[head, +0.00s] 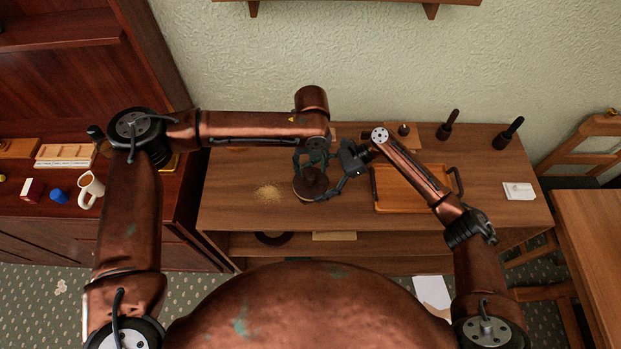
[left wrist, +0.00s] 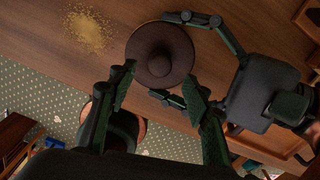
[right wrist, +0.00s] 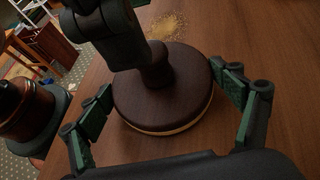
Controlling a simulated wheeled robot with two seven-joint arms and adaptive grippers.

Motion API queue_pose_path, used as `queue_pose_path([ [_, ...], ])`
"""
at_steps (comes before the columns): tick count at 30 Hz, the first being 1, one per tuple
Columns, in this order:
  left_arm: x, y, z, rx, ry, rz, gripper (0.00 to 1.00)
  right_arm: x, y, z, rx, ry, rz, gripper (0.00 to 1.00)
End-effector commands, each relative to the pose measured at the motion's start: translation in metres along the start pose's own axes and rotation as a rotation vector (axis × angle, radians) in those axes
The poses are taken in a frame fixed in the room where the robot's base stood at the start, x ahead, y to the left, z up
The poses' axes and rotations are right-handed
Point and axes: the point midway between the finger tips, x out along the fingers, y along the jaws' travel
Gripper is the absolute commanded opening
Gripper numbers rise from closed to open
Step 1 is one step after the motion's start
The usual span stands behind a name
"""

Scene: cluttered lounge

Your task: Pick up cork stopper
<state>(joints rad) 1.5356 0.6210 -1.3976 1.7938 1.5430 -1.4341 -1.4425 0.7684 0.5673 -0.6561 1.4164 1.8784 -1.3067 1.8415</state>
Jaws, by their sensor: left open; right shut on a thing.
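The cork stopper (head: 311,186) looks like a dark brown round disc with a knob on top and a paler band below its rim. It shows over the wooden table, with its knob up, in the left wrist view (left wrist: 160,55) and right wrist view (right wrist: 165,95). My right gripper (head: 328,186) is shut on it, with a finger on each side of the disc. My left gripper (left wrist: 160,75) is open at the stopper, its fingers apart near the disc's edge. I cannot tell whether the stopper touches the table.
A wooden tray (head: 405,203) lies right of the stopper on the table (head: 235,200). Yellowish crumbs (head: 268,192) lie to its left. A cabinet with a pitcher (head: 90,190) is at left.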

Motion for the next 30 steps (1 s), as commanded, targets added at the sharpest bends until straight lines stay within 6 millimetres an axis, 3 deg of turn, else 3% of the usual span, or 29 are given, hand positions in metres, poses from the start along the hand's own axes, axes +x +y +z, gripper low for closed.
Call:
queue_pose_path([
  [5, 0.012, 0.0, 0.0, 0.0, 0.001, 0.0, 0.45, 0.0, 0.0, 0.001, 0.0, -0.001, 0.0, 0.72],
  [16, 0.058, 0.001, 0.0, -0.002, 0.0, -0.001, 0.45, 0.0, 0.0, 0.001, 0.0, -0.001, 0.0, 0.72],
  [24, 0.061, 0.001, 0.0, -0.002, 0.0, -0.002, 0.45, 0.0, 0.0, 0.0, 0.0, -0.001, 0.0, 0.72],
  [30, 0.061, 0.001, 0.0, -0.002, 0.0, -0.002, 0.32, 0.0, 0.0, 0.0, 0.0, -0.001, 0.0, 0.72],
])
